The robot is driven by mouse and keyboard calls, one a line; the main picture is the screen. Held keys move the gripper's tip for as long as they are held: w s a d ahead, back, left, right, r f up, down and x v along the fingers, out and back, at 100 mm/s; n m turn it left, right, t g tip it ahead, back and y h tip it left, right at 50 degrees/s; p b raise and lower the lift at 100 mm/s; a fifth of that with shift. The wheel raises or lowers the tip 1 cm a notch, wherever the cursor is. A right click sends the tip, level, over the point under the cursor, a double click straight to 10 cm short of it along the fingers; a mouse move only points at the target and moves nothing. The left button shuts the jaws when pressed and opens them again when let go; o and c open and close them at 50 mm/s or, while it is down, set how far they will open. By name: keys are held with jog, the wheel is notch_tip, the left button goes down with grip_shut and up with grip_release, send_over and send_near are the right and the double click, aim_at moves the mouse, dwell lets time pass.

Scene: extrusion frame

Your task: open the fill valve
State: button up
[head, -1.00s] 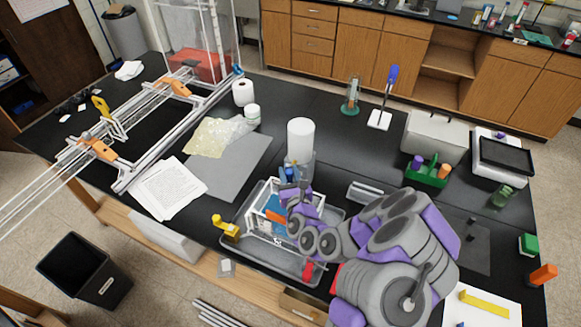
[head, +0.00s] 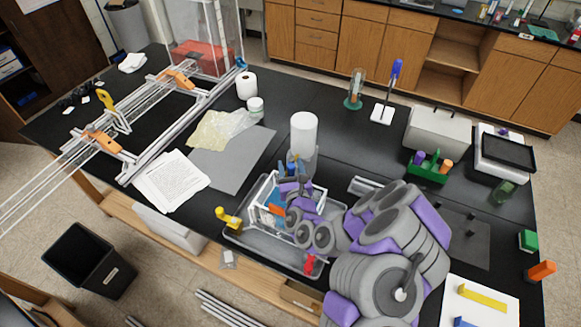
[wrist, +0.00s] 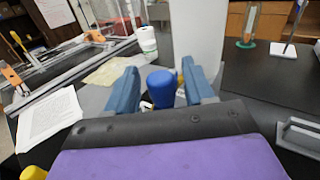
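A round blue knob (wrist: 160,86) stands upright in the wrist view, between the two blue-grey fingers of my gripper (wrist: 160,90). The gripper is open, with a narrow gap showing on each side of the knob. No label shows whether this is the fill valve. In the head view my gripper (head: 290,172) is over the back of a white extrusion frame (head: 262,193), just in front of a white cylinder (head: 303,132). The arm hides much of the frame. A yellow valve handle (head: 230,218) is at the tray's left, and a red one (head: 310,264) at its front.
The frame stands in a clear grey tray (head: 265,253) near the bench's front edge. The white cylinder (wrist: 197,35) rises close behind the fingers. Papers (head: 165,182) and a grey sheet (head: 232,160) lie to the left. Black bench top is free behind the cylinder.

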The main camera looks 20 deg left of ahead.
jog(key=shift+s+d+f, duration=0.1)
jog(key=shift+s+d, duration=0.2)
jog(key=shift+s, duration=0.15)
jog(key=p+v, duration=0.1)
jog(key=v, duration=0.4)
jog(key=shift+s+p, duration=0.15)
jog(key=shift+p, duration=0.25)
jog(key=p, duration=0.9)
send_near(292, 171)
jog(key=v, duration=0.5)
jog(key=shift+s+d, duration=0.15)
jog(key=shift+s, duration=0.3)
jog(key=shift+c, duration=0.4)
